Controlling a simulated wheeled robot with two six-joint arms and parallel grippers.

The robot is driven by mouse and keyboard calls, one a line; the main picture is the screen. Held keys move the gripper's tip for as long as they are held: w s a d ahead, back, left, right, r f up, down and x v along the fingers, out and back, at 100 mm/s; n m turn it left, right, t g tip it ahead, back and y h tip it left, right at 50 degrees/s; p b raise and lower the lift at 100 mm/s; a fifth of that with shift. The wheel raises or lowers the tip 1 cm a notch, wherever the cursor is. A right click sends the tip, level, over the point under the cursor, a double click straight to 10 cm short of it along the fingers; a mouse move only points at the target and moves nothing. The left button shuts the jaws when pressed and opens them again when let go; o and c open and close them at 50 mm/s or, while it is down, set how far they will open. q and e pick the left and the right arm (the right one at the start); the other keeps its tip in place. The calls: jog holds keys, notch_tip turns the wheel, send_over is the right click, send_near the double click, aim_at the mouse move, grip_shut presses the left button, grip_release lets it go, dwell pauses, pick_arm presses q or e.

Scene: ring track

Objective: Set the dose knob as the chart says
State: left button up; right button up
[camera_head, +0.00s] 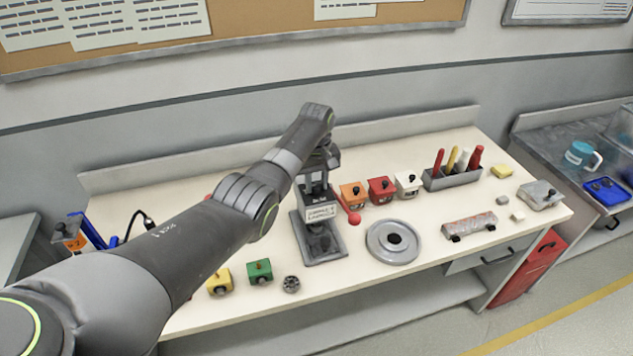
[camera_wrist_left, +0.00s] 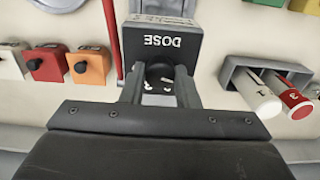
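The grey press-like device (camera_head: 320,246) with a white label (camera_head: 320,212) and a red-ball lever stands mid-table. In the left wrist view, a dark housing marked DOSE (camera_wrist_left: 163,42) appears upside down, with a black dose knob (camera_wrist_left: 160,74) bearing white marks. My left gripper (camera_wrist_left: 160,84) has one finger on each side of the knob. I cannot tell whether the fingers press on it. In the head view my left gripper (camera_head: 318,178) reaches over the device, and my arm hides the knob. Chart sheets (camera_head: 105,20) hang on the cork board, too small to read. My right gripper is out of view.
Orange (camera_head: 352,194), red (camera_head: 381,190) and white (camera_head: 408,183) knobbed boxes stand right of the device. Yellow (camera_head: 220,281) and green (camera_head: 260,271) boxes sit at the front. A grey disc (camera_head: 393,243) and a pen holder (camera_head: 453,179) are further right.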

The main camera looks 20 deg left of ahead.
pick_arm(q)
jog(key=c, duration=0.3)
jog(key=shift+c, duration=0.2)
jog(key=m+p, duration=0.1)
jog(key=m, duration=0.1)
jog(key=shift+r+m, duration=0.1)
jog(key=shift+m, duration=0.3)
jog(key=m+p, duration=0.1)
jog(key=m, duration=0.2)
jog(key=shift+m, duration=2)
jog(key=shift+w, duration=0.1)
jog(key=o, duration=1)
